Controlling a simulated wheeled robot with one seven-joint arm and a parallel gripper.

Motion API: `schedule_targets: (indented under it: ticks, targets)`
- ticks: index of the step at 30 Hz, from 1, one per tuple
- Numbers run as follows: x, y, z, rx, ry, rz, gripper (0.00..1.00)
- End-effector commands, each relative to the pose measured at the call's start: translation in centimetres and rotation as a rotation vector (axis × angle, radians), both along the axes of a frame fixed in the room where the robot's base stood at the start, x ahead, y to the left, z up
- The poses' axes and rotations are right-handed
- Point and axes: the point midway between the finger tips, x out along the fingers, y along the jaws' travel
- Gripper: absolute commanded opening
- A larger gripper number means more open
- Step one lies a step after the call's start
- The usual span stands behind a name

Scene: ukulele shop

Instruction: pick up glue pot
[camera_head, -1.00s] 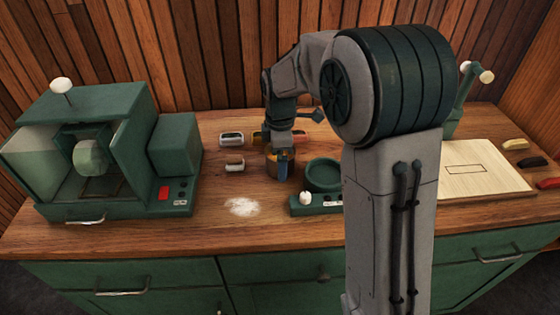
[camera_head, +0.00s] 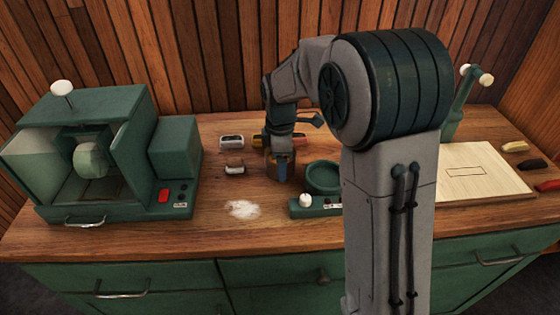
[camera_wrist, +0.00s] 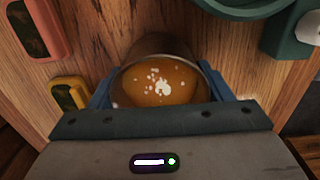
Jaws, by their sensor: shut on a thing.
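The glue pot (camera_wrist: 160,84) is a round pot with amber contents and pale flecks on top, seen from above in the wrist view. My gripper (camera_wrist: 165,98) has its blue fingers on either side of the pot and is shut on it. In the head view, my gripper (camera_head: 281,170) points down over the bench, and the copper-brown pot (camera_head: 270,164) shows partly behind a finger. The pot looks upright, at or very near the bench top; I cannot tell whether it still touches.
A green round dish unit (camera_head: 323,177) with a white knob stands just right of the pot. Small blocks (camera_head: 234,165) lie to its left and behind. A green machine (camera_head: 100,160) fills the left, white powder (camera_head: 241,209) lies in front, and a pale board (camera_head: 475,172) is at right.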

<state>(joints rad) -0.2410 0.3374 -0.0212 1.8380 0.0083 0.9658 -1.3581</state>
Motion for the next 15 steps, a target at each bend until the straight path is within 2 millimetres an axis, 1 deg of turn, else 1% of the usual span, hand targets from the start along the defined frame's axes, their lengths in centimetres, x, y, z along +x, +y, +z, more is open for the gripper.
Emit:
schedule_targets:
  ticks: [8, 15]
  targets:
    - [0.0, 0.0, 1.6, 0.001, -0.003, 0.000, 0.42]
    - [0.0, -0.1, 4.1, 0.001, -0.004, -0.001, 0.42]
